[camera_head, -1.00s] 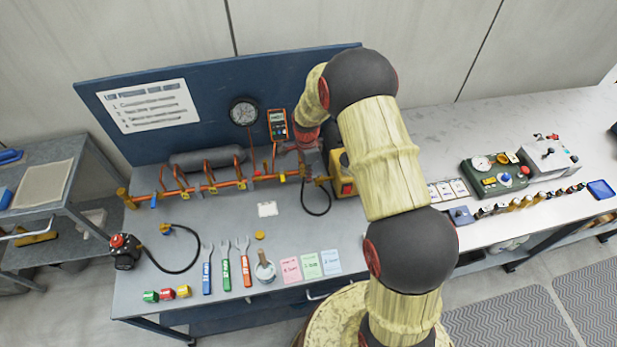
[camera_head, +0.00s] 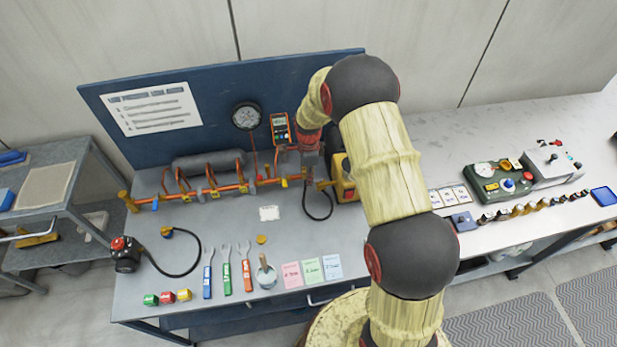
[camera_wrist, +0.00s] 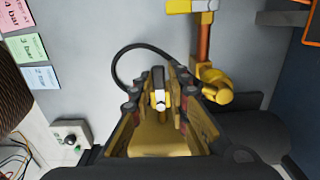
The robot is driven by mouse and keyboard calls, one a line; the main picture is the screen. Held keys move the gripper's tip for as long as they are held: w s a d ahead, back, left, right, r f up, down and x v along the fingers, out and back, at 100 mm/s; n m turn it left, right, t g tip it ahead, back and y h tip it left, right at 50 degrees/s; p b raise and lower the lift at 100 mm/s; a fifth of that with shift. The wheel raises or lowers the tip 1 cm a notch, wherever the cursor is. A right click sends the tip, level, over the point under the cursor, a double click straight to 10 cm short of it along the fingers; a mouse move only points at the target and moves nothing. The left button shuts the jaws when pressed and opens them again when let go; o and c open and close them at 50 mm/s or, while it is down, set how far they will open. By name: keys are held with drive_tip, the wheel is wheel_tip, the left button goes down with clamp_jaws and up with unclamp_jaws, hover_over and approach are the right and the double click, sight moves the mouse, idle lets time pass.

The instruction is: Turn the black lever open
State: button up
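In the wrist view, a small black lever (camera_wrist: 158,77) with a pale and yellow part below it shows between the two fingers of my gripper (camera_wrist: 158,90). The fingers stand apart on either side of it; I cannot tell whether either touches it. A yellow housing (camera_wrist: 155,138) lies behind, between the finger bases. In the head view, my gripper (camera_head: 309,160) points down at the right end of the copper pipe manifold (camera_head: 225,188), beside the yellow unit (camera_head: 342,180). The lever is hidden there by my gripper and arm.
A black hose (camera_head: 330,208) loops by the yellow unit. A blue back panel (camera_head: 225,110) with a gauge (camera_head: 246,116) and an orange meter (camera_head: 280,128) stands behind.

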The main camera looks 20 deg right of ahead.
drive_tip(key=o, duration=0.3)
drive_tip(key=shift+o, duration=0.2)
wheel_tip(320, 180, up, 12)
idle(0.6)
idle(0.4)
